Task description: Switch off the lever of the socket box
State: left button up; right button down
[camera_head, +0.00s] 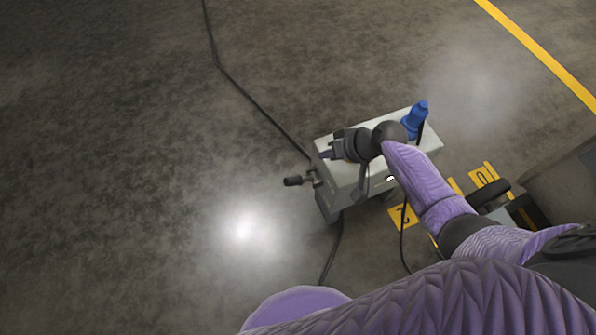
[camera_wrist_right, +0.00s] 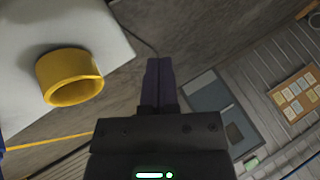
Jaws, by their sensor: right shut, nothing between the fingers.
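The grey-white socket box (camera_head: 345,177) stands on the floor right of centre in the head view. Its lever (camera_head: 293,181), with a dark handle, sticks out from the left end of the box. My right gripper (camera_head: 325,154) is over the top of the box near that end, above and to the right of the lever, apart from it. Its fingers (camera_wrist_right: 158,78) are shut and empty in the right wrist view. That view shows a pale box face (camera_wrist_right: 70,28) with a yellow ring-shaped socket (camera_wrist_right: 70,76), but not the lever. My left gripper is out of view.
A blue plug (camera_head: 414,119) stands in the box's far right end. A black cable (camera_head: 243,92) runs along the floor to the box. Yellow number markers (camera_head: 403,216) lie to the right.

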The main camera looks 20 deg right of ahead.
pick_arm(q)
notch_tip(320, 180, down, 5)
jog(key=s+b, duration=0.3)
jog(key=b, duration=0.3)
pick_arm(e)
send_over(299, 179)
jog(key=d, duration=0.3)
notch_tip(299, 179, down, 7)
jog(key=shift+w+a+r, duration=0.1)
jog(key=f+b, duration=0.1)
jog(key=a+f+b, duration=0.2)
jog(key=f, duration=0.1)
jog(key=shift+a+f, duration=0.1)
jog(key=shift+a, duration=0.15)
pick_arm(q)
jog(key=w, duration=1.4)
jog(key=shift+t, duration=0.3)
pick_arm(e)
jog(key=shift+a, duration=0.1)
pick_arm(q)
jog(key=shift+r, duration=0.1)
